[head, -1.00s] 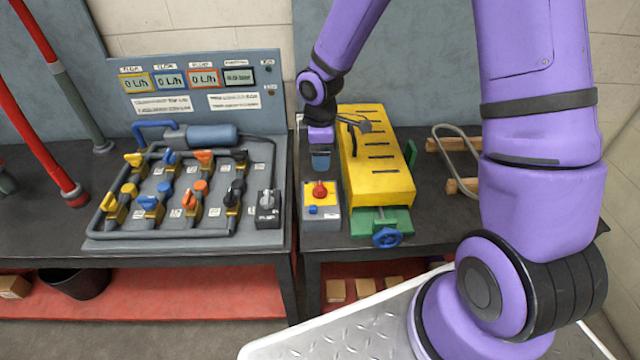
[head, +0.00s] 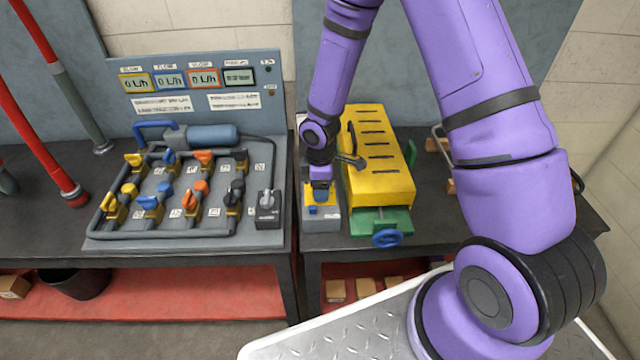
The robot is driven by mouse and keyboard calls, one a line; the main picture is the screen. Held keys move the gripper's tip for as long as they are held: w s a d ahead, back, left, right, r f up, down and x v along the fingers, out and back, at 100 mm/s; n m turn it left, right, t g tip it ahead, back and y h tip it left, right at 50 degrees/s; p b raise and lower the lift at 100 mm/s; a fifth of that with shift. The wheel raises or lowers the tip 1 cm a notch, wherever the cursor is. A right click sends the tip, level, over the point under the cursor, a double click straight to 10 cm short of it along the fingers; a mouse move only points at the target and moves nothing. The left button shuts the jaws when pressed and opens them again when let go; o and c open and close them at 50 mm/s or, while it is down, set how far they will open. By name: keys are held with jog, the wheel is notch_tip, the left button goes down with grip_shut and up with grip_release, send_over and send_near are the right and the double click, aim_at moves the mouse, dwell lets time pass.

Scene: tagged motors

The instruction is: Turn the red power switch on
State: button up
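A small grey control box (head: 320,225) with a yellow top plate stands at the left front of the right bench. The red switch on its top is hidden behind my gripper now; a small blue button (head: 312,210) shows in front of it. My gripper (head: 320,194) points down right over the box's yellow plate, where the red switch was seen earlier. I cannot tell whether its fingers touch or surround the switch, or whether they are open or shut.
A yellow slotted block (head: 385,178) on a green vise (head: 395,219) with a blue handwheel stands close to the right of the box. At left is a valve board (head: 150,240) with a grey rotary switch box (head: 268,208) and a display panel (head: 190,100).

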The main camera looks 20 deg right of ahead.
jog(key=c, duration=0.9)
jog(key=shift+m, duration=0.4)
jog(key=m, duration=0.3)
jog(key=shift+m, duration=0.3)
jog(key=m, duration=0.4)
jog(key=shift+m, duration=0.3)
jog(key=m, duration=0.4)
jog(key=shift+m, duration=0.3)
jog(key=m, duration=0.4)
jog(key=shift+m, duration=0.3)
